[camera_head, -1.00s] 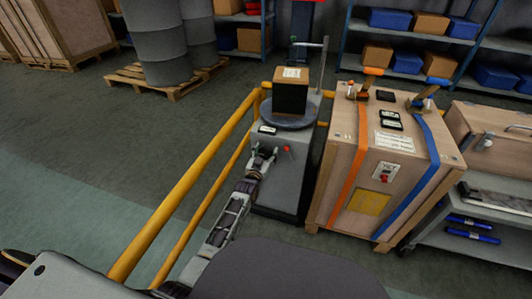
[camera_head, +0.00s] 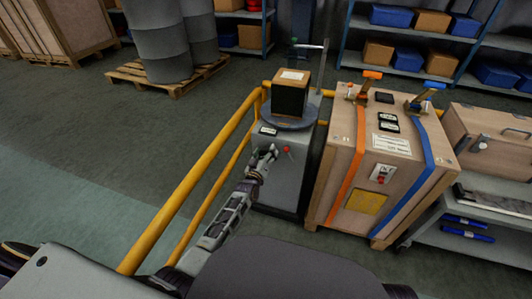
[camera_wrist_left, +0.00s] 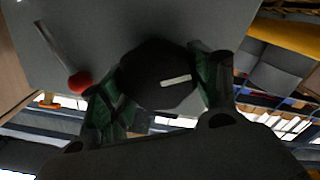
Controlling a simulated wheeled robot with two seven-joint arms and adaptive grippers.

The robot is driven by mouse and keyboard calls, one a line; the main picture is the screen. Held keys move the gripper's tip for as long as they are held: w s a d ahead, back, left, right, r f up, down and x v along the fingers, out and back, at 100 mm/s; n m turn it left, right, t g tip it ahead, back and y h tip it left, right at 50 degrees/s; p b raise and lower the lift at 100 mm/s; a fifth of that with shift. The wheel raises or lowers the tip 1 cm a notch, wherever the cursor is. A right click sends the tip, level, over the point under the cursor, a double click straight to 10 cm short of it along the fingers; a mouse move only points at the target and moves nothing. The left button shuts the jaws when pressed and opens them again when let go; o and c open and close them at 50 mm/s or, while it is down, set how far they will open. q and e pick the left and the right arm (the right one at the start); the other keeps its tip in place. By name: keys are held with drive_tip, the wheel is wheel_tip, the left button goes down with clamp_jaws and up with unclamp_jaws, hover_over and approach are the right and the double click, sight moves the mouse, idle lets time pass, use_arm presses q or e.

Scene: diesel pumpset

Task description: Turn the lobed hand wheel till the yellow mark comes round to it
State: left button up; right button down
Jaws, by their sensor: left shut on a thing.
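My left gripper (camera_head: 264,153) is at the front face of the grey pump cabinet (camera_head: 290,178), left of a small red knob (camera_head: 286,149). In the left wrist view the dark lobed hand wheel (camera_wrist_left: 150,72) sits between the two green-padded fingers of my left gripper (camera_wrist_left: 160,88), which are shut on it. A pale bar-shaped mark (camera_wrist_left: 176,81) shows on the wheel's face; its colour is hard to tell. I cannot make out a separate yellow mark. In the head view the wheel is hidden behind the gripper. My right gripper is out of view.
A lever with a red ball end (camera_wrist_left: 80,82) stands close beside the wheel. A yellow rail (camera_head: 190,195) runs along the left of my arm. A wooden crate (camera_head: 345,165) with orange and blue straps stands right of the cabinet. A box (camera_head: 290,97) rests on top.

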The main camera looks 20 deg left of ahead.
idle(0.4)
use_arm(q)
drive_tip(key=o, duration=1)
drive_tip(key=shift+s, duration=0.15)
drive_tip(key=s, duration=1.1)
drive_tip(key=shift+s+a, duration=0.2)
drive_tip(key=shift+s, duration=0.15)
drive_tip(key=shift+f, duration=0.1)
idle(0.4)
